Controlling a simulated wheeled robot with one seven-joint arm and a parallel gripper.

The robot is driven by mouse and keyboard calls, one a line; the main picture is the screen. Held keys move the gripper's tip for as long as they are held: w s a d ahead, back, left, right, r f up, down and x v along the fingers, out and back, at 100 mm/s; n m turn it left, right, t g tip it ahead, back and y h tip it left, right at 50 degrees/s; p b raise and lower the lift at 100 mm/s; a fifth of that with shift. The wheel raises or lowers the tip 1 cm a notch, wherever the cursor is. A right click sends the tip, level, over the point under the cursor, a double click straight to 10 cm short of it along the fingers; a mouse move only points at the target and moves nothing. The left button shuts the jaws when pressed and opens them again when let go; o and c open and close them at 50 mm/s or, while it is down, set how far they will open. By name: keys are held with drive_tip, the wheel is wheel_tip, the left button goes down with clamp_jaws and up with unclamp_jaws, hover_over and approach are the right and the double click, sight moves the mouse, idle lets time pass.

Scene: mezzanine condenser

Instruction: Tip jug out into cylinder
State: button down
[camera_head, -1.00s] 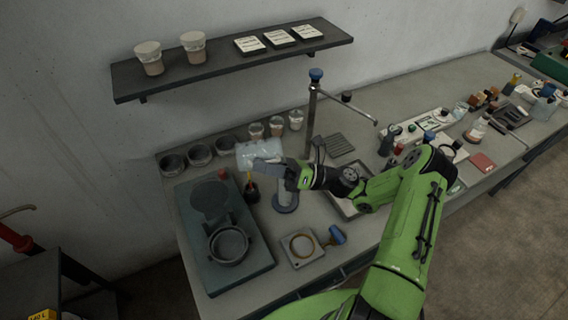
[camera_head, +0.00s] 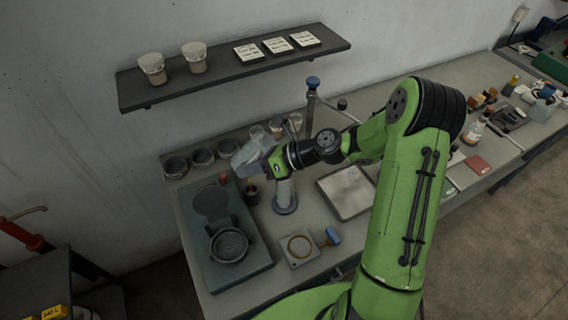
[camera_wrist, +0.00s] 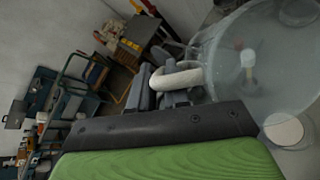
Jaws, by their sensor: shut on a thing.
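My gripper (camera_head: 274,163) is shut on the pale handle (camera_wrist: 178,77) of a translucent jug (camera_head: 249,158). The jug fills the upper right of the wrist view (camera_wrist: 265,45). It is held up in the air and looks tilted in the head view. The clear cylinder (camera_head: 285,192) stands upright on the bench on a round blue-grey base, just below my gripper. Its top is hidden behind my gripper and arm. I cannot tell whether liquid is in the jug or leaving it.
A dark pot with upright tools (camera_head: 252,193) stands left of the cylinder. Several dark bowls (camera_head: 203,156) and small cups line the back. A metal tray (camera_head: 347,191) lies to the right. A shelf (camera_head: 235,70) hangs behind.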

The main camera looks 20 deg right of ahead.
drive_tip(key=shift+w+a+f+g+h, duration=0.15)
drive_tip(key=shift+a+f+h, duration=0.25)
drive_tip(key=shift+a+h, duration=0.85)
drive_tip(key=shift+s+a+f+g+h, duration=0.15)
drive_tip(key=shift+a+f+h, duration=0.35)
drive_tip(key=shift+h, duration=1.3)
drive_tip(key=shift+w+a+f+g+h, duration=0.1)
drive_tip(key=shift+a+f+g+h, duration=0.2)
drive_tip(key=shift+a+h, duration=0.95)
